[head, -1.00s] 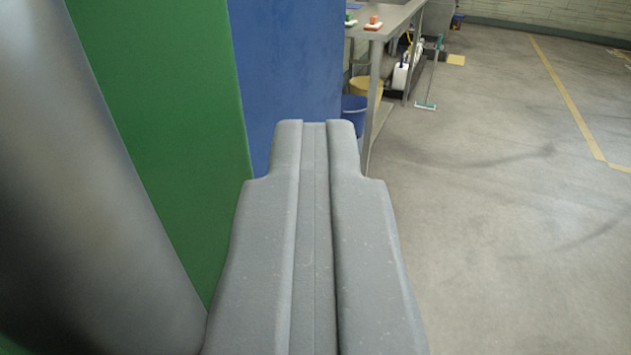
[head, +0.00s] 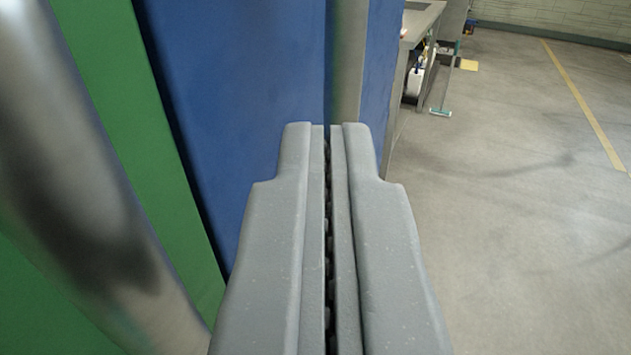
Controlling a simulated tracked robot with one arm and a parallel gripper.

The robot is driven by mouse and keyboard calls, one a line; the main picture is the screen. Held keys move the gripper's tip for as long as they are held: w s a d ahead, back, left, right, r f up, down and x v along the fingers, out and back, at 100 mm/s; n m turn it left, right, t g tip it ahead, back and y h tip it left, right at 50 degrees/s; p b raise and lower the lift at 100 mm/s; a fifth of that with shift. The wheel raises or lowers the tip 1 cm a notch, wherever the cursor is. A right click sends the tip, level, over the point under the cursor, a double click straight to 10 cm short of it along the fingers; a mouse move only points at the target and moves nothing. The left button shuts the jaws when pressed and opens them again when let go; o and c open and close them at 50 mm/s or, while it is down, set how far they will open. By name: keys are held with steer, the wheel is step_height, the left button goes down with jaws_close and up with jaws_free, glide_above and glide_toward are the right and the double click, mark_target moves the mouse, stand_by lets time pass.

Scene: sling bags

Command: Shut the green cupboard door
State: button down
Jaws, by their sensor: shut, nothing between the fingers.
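The green cupboard door (head: 120,120) fills the left side of the head view as a tall panel, seen close and at a slant. A thick, blurred metal bar (head: 75,180) stands in front of it and hides part of it. A dark line runs between the green panel and the blue panel (head: 240,100) to its right. I cannot tell how far the green door stands open. My gripper (head: 327,130) is shut and empty, with only a thin dark seam between its fingers. Its tips are in front of the blue panel; whether they touch it is unclear.
A grey vertical bar (head: 347,60) runs down the blue panel just beyond my fingertips. A metal table (head: 420,22) stands behind at the right, with cleaning things under it. A squeegee mop (head: 441,112) stands near it. The concrete floor (head: 510,220) on the right is clear.

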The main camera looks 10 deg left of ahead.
steer(key=shift+d, duration=0.15)
steer(key=s+d, duration=0.3)
steer(key=d, duration=1)
steer(key=shift+d, duration=0.3)
